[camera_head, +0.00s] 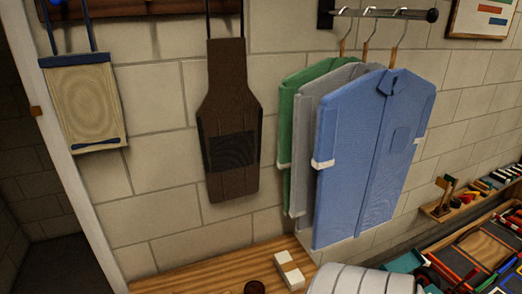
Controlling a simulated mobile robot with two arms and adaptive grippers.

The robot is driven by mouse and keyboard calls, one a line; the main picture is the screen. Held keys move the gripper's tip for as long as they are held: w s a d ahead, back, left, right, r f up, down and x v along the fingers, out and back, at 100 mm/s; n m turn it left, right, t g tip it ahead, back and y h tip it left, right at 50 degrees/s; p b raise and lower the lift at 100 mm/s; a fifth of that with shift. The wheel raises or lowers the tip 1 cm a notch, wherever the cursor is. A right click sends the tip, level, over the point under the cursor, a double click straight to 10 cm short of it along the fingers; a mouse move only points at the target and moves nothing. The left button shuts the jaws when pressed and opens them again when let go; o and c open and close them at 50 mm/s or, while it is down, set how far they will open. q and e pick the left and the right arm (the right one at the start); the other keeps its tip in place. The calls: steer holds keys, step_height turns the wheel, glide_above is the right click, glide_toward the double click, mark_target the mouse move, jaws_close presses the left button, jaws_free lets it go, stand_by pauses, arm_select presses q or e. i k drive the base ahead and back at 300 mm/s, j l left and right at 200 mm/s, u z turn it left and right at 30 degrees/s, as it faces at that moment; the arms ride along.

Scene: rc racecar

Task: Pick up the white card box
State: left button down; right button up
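A small white box with a tan band (290,270), which looks like the white card box, lies on a wooden surface (205,277) at the bottom centre of the head view. Its top and one side show, and it is set at a slant. No gripper shows at the box, and neither of my grippers is in view.
A small dark round thing (255,287) is left of the box. A white ribbed rounded shape (362,280) is close on its right; I cannot tell what it is. Coats (375,150) and a brown apron (230,130) hang above. A cluttered workbench (480,245) is at right.

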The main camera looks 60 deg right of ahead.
mark_target(291, 275)
steer(key=z, duration=2.2)
